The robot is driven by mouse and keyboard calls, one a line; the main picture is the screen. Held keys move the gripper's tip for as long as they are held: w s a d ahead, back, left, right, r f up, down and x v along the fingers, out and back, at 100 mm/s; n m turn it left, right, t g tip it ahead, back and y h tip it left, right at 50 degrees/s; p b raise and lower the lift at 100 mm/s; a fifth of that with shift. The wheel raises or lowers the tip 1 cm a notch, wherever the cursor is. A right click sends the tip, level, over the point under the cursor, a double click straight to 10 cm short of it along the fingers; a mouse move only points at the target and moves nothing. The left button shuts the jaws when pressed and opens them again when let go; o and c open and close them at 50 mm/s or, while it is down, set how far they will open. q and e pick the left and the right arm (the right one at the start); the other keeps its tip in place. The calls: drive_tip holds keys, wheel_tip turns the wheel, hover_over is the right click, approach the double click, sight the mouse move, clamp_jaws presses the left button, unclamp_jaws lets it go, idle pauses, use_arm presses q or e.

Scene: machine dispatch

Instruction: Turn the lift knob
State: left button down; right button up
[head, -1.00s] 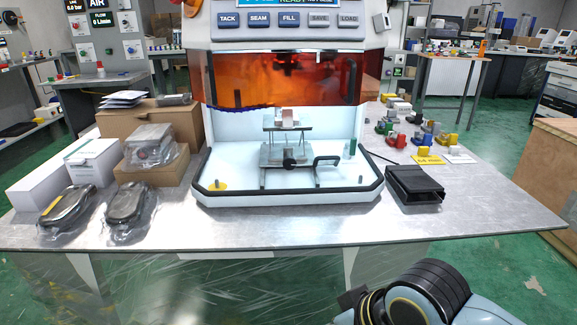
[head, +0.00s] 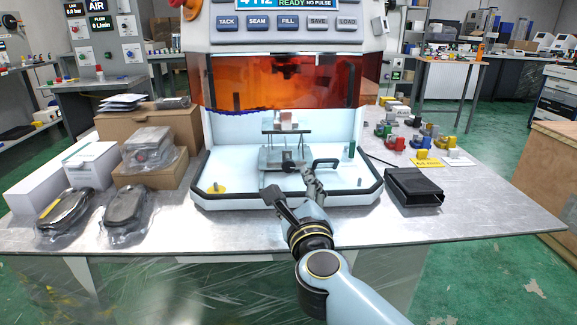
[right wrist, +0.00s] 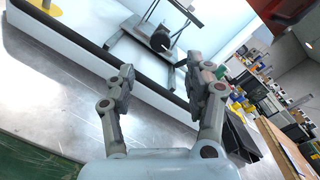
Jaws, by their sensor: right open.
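The lift knob (head: 288,158) is a small black knob on the front of the lift stage (head: 270,156), inside the white machine's chamber. It also shows in the right wrist view (right wrist: 160,41), beyond the fingertips and roughly between them. My right gripper (head: 289,181) reaches over the chamber's front edge, just in front of the knob. A small metal part (head: 287,119) rests on top of the stage. My left gripper is out of view.
An orange shield (head: 285,82) hangs above the chamber opening. The black-edged front rim (head: 230,195) lies below the gripper. A black holder (head: 414,188) and bagged items (head: 127,207) sit on the table outside.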

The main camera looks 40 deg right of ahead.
sight(289, 167)
drive_tip(key=x, duration=1)
drive_tip(key=shift+r, duration=0.1)
clamp_jaws()
